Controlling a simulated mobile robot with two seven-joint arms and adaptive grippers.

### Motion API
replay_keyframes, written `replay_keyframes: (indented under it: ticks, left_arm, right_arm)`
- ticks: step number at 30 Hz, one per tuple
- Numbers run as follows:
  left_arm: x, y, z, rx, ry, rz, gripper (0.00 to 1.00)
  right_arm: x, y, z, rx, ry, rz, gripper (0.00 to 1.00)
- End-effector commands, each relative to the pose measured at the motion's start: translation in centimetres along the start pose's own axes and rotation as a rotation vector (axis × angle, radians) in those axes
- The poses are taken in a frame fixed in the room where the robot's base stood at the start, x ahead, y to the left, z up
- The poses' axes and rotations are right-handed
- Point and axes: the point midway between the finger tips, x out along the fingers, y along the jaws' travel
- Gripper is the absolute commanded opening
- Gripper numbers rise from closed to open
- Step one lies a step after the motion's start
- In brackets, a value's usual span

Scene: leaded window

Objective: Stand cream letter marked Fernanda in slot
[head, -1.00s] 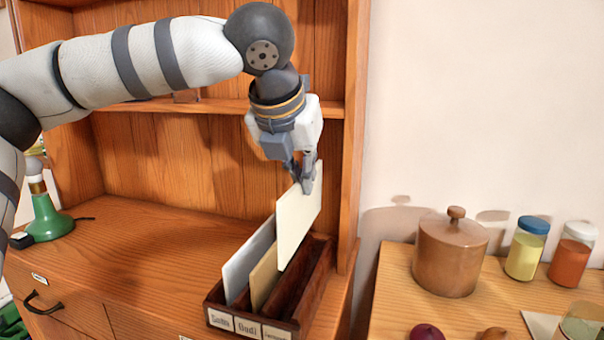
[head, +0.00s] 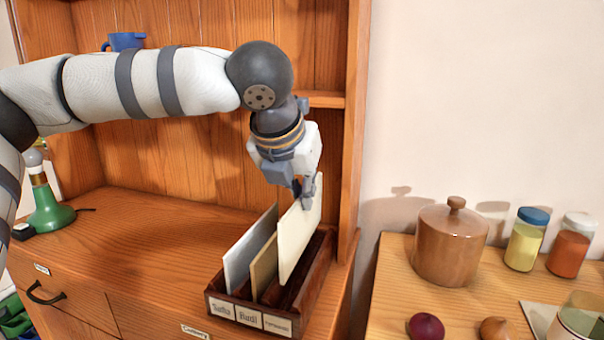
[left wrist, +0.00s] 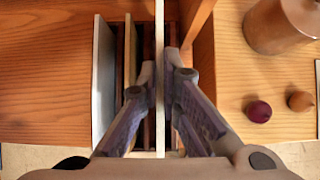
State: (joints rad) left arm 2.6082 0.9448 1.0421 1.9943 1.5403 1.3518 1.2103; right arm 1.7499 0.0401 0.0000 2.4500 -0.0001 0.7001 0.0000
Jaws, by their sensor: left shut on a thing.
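My left gripper (head: 306,190) is shut on the top edge of a cream letter (head: 300,235), held upright above the wooden letter rack (head: 318,270). In the left wrist view the gripper (left wrist: 160,88) has the letter (left wrist: 160,40) edge-on between its fingers. The letter is over the rack's right side, in line with the slot labelled for Fernanda (head: 278,325), whose small print is hard to read. Whether its lower edge is inside the slot, I cannot tell. A whitish letter (head: 248,252) stands in the left slot and a tan letter (head: 264,268) in the middle slot. My right gripper is out of view.
The rack stands near the front right of the wooden dresser top (head: 150,240), beside the dresser's side panel (head: 350,150). A green lamp base (head: 48,212) is far left. A side table holds a brown pot (head: 450,245), jars and onions.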

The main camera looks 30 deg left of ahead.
Motion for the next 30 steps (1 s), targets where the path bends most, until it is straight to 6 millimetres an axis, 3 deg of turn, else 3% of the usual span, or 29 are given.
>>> replay_keyframes:
  ticks: [18, 30]
  left_arm:
    - [5.0, 0.0, -3.7, 0.001, 0.002, 0.0, 0.0]
    - [5.7, 0.0, -4.2, 0.001, 0.0, -0.001, 0.0]
  right_arm:
    - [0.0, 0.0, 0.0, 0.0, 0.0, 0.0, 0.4]
    - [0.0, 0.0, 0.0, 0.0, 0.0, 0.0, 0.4]
